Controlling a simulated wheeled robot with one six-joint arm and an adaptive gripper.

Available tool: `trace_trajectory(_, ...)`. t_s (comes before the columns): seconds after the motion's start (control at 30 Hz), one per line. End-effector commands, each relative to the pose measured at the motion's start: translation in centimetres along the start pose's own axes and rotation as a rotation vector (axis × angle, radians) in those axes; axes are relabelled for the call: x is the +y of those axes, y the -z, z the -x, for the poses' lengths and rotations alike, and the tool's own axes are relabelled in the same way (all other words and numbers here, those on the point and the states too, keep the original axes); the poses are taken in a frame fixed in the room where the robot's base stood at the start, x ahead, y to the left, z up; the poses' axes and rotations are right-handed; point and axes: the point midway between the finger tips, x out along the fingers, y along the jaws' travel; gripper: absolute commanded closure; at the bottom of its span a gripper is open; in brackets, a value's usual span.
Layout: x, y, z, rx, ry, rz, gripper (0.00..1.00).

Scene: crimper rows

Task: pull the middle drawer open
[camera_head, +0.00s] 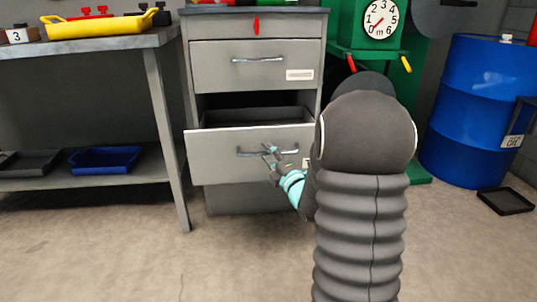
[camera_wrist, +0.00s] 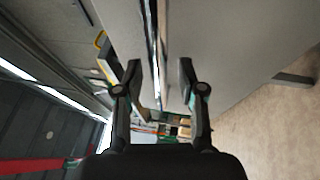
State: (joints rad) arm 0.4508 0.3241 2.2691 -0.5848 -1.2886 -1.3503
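The grey cabinet's middle drawer (camera_head: 225,155) stands partly pulled out, and its dark inside shows above the front panel. Its metal bar handle (camera_head: 252,153) runs across the front. My gripper (camera_head: 269,153) is at this handle in the head view, reaching in from the lower right. In the wrist view my gripper (camera_wrist: 158,80) has its two fingers apart, with a shiny bar (camera_wrist: 154,50) running between them and a gap beside it. Contact with the handle is hard to tell. The drawer above (camera_head: 225,68) is closed.
A workbench (camera_head: 160,90) with a yellow tray (camera_head: 100,27) stands left, a blue bin (camera_head: 104,160) on its lower shelf. A green stand with a dial (camera_head: 381,18) and a blue barrel (camera_head: 480,110) are right. The floor before the drawer is clear.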

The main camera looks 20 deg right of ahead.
Motion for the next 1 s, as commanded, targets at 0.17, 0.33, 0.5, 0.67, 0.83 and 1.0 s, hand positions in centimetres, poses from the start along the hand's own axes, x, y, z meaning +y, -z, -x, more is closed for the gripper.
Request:
trace_trajectory(0.17, 0.0, 0.0, 0.1, 0.000, 0.000, 0.000, 0.61)
trace_trajectory(0.33, 0.0, 0.0, 1.6, -0.001, 0.002, 0.000, 0.61)
trace_trajectory(0.5, 0.0, 0.0, 4.8, -0.002, 0.001, 0.000, 0.61)
trace_trajectory(0.67, 0.0, 0.0, 8.0, -0.003, 0.002, -0.001, 0.61)
trace_trajectory(0.83, 0.0, 0.0, 10.5, -0.001, 0.001, -0.001, 0.61)
trace_trajectory(1.0, 0.0, 0.1, 11.8, 0.001, 0.000, 0.000, 0.61)
